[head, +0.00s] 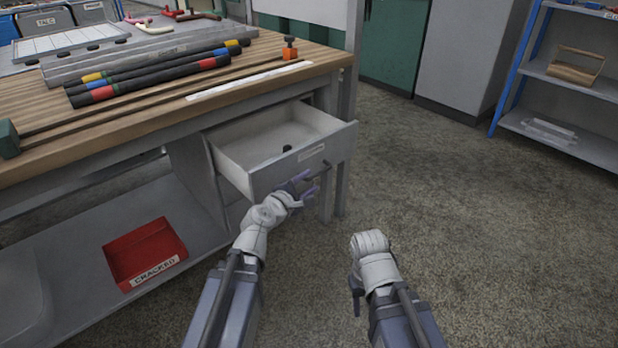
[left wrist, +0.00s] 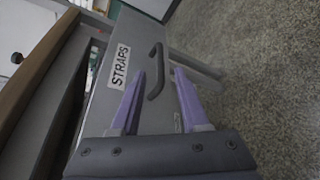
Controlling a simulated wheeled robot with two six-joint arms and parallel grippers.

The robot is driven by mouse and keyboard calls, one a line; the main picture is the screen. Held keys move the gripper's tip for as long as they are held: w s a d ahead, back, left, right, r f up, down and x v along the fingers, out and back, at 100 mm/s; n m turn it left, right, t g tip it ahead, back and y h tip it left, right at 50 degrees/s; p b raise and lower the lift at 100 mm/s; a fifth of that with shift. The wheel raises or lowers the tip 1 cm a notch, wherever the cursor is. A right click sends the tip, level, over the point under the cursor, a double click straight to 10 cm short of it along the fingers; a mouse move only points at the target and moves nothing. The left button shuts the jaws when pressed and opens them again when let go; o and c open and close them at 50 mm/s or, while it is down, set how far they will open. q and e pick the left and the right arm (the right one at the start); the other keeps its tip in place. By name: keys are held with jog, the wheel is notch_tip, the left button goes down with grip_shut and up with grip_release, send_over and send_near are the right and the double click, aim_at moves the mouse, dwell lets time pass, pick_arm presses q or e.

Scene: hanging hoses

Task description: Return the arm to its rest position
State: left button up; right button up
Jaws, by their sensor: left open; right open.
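My left gripper (head: 304,188) is at the front of a grey drawer (head: 232,168), which stands pulled out under the bench. In the left wrist view its two purple fingers (left wrist: 158,76) are apart. The dark drawer handle (left wrist: 156,84) appears between them; I cannot tell whether they touch it. The drawer front (left wrist: 103,100) carries a label reading STRAPS. A small dark thing (head: 287,149) lies in the drawer. My right gripper (head: 356,292) shows only as a dark part below the white wrist, low over the floor at the right; its fingertips are hidden.
The wooden bench top (head: 150,68) holds several dark rods with coloured bands and an orange-based piece (head: 290,52). A red tray (head: 145,252) labelled CRACKED sits on the lower shelf. A blue-framed shelf unit (head: 518,75) stands at the far right. Floor (head: 480,220) is clear at the right.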

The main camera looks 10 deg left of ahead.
pick_arm(q)
jog(key=shift+d, duration=0.1)
dwell(0.3)
jog(key=s+d+f+m+g+h+p, duration=0.1)
jog(key=s+d+f+m+g+p, duration=0.4)
jog(key=s+d+m+g, duration=0.5)
jog(key=s+a+m+g+y+p, duration=0.2)
jog(key=s+m+g+y+p, duration=0.15)
jog(key=s+m, duration=0.4)
jog(key=s+a+m+g+y+p, duration=0.2)
jog(key=s+m+y+p, duration=0.15)
jog(key=s+m, duration=0.35)
notch_tip(320, 180, up, 36)
jog(key=w+p, duration=0.1)
jog(key=p, duration=3.4)
jog(key=shift+d+f+t+p, duration=0.15)
jog(key=shift+d+t+p, duration=0.1)
jog(key=shift+t+p, duration=0.15)
jog(key=shift+w, duration=0.1)
